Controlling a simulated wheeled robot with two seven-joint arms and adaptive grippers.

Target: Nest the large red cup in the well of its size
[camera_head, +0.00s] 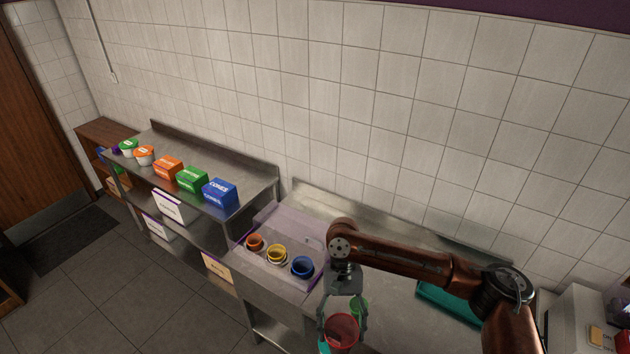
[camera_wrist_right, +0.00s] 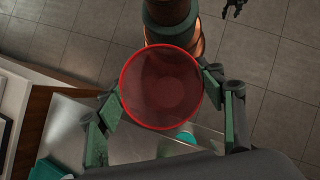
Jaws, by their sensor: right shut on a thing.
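The large red cup (camera_head: 341,331) is held between the fingers of my right gripper (camera_head: 342,318), which is shut on it above the front part of the counter. In the right wrist view the cup (camera_wrist_right: 161,88) shows its open mouth, with a green finger at each side. A dark claw, perhaps my left gripper (camera_wrist_right: 233,8), shows at the wrist view's top edge.
A teal tray (camera_head: 448,302) lies to the right behind my arm. Orange, green and blue boxes (camera_head: 220,193) and tubs (camera_head: 144,155) stand on the left shelf. A tiled wall bounds the back.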

